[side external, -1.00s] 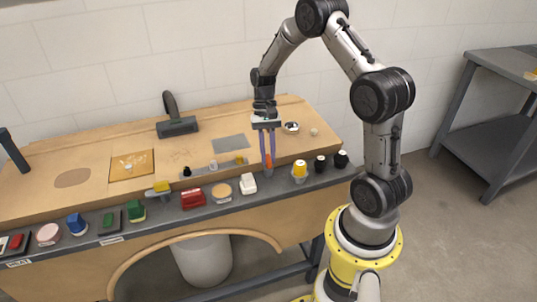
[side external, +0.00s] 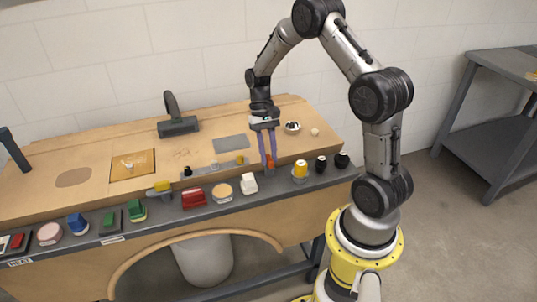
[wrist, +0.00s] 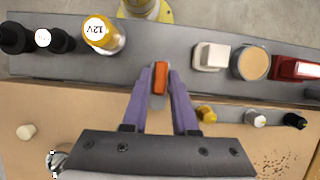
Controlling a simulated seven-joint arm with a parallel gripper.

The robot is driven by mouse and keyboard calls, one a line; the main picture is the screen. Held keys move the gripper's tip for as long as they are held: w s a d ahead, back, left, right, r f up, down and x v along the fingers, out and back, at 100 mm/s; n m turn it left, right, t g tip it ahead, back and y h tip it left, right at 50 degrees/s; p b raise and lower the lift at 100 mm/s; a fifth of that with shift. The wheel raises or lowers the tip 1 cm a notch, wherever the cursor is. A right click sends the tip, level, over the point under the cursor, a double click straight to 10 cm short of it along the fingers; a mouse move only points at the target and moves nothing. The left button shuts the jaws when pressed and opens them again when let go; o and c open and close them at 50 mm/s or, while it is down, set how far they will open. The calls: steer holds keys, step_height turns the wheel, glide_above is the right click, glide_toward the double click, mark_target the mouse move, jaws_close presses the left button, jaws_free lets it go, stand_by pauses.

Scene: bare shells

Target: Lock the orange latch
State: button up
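The orange latch (wrist: 160,77) is a small upright-looking block on a grey mount at the edge of the grey front strip. In the wrist view it sits between the fingertips of my gripper (wrist: 161,75), with a narrow gap seeming to show at each side. In the side view the latch (side external: 270,163) is partly hidden by my purple fingers (side external: 267,160), which reach down to it. The fingers are apart. Contact with the latch is too small to tell.
A slider bar (side external: 215,167) with small knobs lies on the board to the left. A metal dome (side external: 292,127) lies behind.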

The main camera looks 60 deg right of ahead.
steer(key=shift+o, duration=1.4)
steer(key=v, duration=1.3)
steer(key=shift+r, duration=0.4)
